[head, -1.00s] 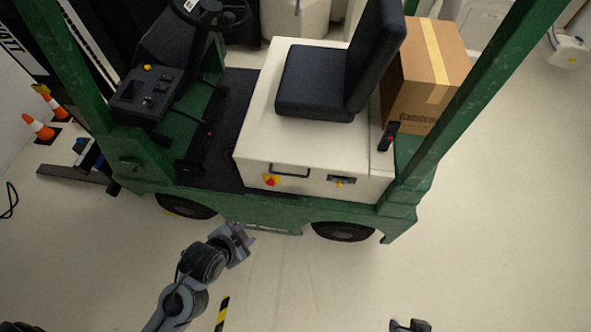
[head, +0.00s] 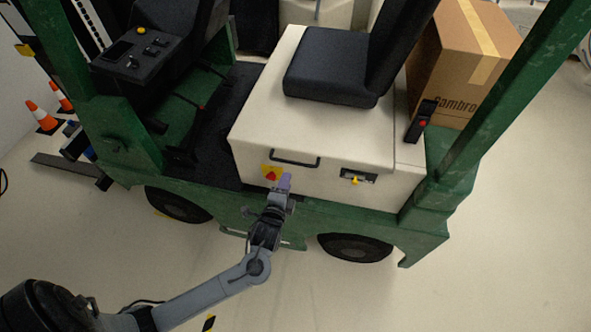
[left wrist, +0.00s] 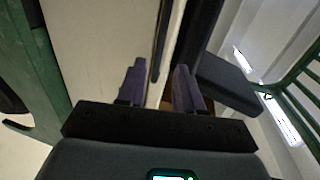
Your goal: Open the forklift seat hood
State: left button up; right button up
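The forklift seat hood (head: 262,112) is a cream box under a black seat (head: 335,68), and it looks closed. A black bar handle (head: 296,163) is on its front face; a dark bar, apparently this handle (left wrist: 164,42), shows in the left wrist view. My left gripper (head: 286,178) is just below the handle in the head view, overlapping the front panel. In the left wrist view its two purple fingers (left wrist: 158,82) are apart with nothing held between them, the bar lying ahead of the gap. Contact with the handle cannot be told. My right gripper is out of view.
A yellow-and-red switch (head: 270,172) is left of my gripper and a latch with a yellow key (head: 356,179) is right of it. Green posts (head: 505,85) flank the seat area. A cardboard box (head: 468,65) stands behind the seat.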

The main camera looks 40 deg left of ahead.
aim_at(293, 162)
pick_arm(q)
jog(key=b+x, duration=0.1)
jog(key=x, duration=0.9)
jog(key=shift+w+a, duration=0.1)
jog(key=shift+w, duration=0.25)
grip_shut()
